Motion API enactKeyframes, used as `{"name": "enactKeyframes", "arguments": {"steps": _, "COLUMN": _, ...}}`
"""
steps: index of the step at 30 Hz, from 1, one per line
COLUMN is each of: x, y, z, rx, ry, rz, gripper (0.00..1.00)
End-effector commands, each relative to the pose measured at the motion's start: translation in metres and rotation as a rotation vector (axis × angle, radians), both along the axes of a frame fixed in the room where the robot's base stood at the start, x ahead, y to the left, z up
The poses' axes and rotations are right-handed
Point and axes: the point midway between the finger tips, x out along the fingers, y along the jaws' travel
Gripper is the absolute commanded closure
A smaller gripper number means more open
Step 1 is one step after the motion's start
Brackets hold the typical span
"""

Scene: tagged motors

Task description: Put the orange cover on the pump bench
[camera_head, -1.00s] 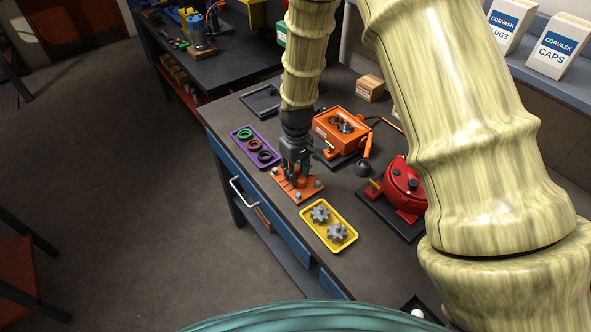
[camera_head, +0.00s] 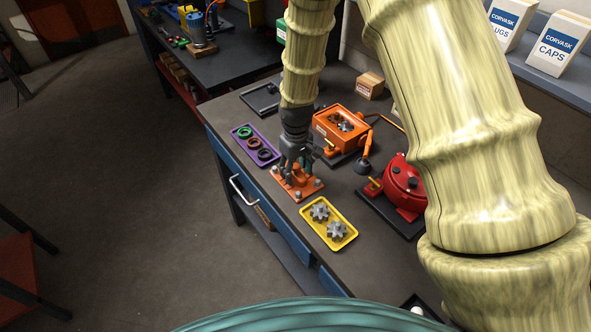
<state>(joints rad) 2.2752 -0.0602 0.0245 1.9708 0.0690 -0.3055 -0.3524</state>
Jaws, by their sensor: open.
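The orange cover (camera_head: 308,191), a flat plate with grey bolts at its corners and a raised middle, lies on the near workbench (camera_head: 350,260). My gripper (camera_head: 293,171) is open and points down at the raised middle of the cover. Its fingers partly hide that part, and I cannot tell whether they touch it. A second workbench (camera_head: 232,72) stands at the back left with a blue pump-like unit (camera_head: 198,30) on it. No label shows which bench is the pump bench.
A purple tray of rings (camera_head: 236,131) is left of the cover, a yellow tray of gears (camera_head: 327,240) in front. An orange open-topped housing (camera_head: 326,129) and a red housing (camera_head: 403,188) stand behind and right. A cardboard box (camera_head: 370,86) is farther back.

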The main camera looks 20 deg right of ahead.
Motion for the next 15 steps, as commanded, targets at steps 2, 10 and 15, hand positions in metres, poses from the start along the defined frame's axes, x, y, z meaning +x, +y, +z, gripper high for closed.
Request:
{"name": "enactKeyframes", "arguments": {"steps": 2, "x": 0.001, "y": 0.000, "z": 0.004, "rx": 0.000, "ry": -0.001, "rz": 0.000, "gripper": 0.47}}
{"name": "enactKeyframes", "arguments": {"steps": 10, "x": 0.001, "y": 0.000, "z": 0.032, "rx": 0.000, "ry": -0.004, "rz": -0.001, "gripper": 0.47}}
{"name": "enactKeyframes", "arguments": {"steps": 15, "x": 0.001, "y": 0.000, "z": 0.052, "rx": 0.000, "ry": -0.003, "rz": 0.000, "gripper": 0.47}}
